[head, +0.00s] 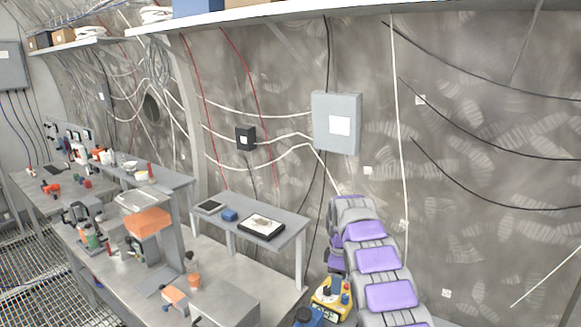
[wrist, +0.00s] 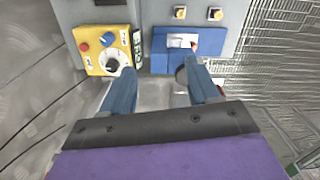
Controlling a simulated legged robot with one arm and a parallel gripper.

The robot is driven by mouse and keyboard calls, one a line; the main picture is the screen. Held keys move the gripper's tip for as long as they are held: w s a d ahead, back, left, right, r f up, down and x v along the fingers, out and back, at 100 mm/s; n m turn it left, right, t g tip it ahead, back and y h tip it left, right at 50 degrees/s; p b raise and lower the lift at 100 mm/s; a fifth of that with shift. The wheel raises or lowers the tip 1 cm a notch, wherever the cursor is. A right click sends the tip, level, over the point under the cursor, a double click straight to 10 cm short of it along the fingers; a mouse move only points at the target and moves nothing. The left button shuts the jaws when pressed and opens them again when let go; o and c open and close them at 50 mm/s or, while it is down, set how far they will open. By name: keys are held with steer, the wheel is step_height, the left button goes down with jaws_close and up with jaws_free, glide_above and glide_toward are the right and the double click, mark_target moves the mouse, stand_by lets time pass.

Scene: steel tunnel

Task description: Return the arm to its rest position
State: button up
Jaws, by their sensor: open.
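My arm (head: 378,258), grey with purple pads, reaches up from the bottom right in the head view and bends over near the side table. My gripper (wrist: 157,72) shows in the wrist view with its two blue fingers spread apart and nothing between them. Ahead of the fingers are a yellow control box (wrist: 103,50) with a red button, a blue button and a dark knob, and a blue box (wrist: 174,52) with a small pale part on it. I cannot make out the fingers in the head view. The yellow box (head: 331,297) shows there beside my arm.
A small grey table (head: 283,238) with a tablet, a blue item and a black tray stands left of my arm. A long workbench (head: 215,262) with tools runs along the left. A grey wall box (head: 336,122) hangs above. The curved wall right of my arm has cables but open room before it.

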steer(key=s+d+r+m+b, duration=0.15)
steer(key=s+r+m, duration=0.25)
steer(key=s, duration=0.8)
steer(key=s+d+r+m+b, duration=0.1)
steer(key=s+r+m+b, duration=0.25)
steer(key=s, duration=0.85)
steer(key=s+a+f+m+b, duration=0.1)
steer(key=s+f+m+b, duration=0.1)
steer(key=s, duration=1.3)
steer(key=s+a+f+m+g+b, duration=0.1)
steer(key=s+f+m, duration=0.3)
steer(key=s, duration=1.1)
step_height(320, 180, down, 3)
steer(key=shift+a+r+g+b, duration=0.1)
steer(key=shift+a+g+b, duration=0.2)
steer(key=shift+a+b, duration=0.3)
steer(key=shift+s, duration=0.1)
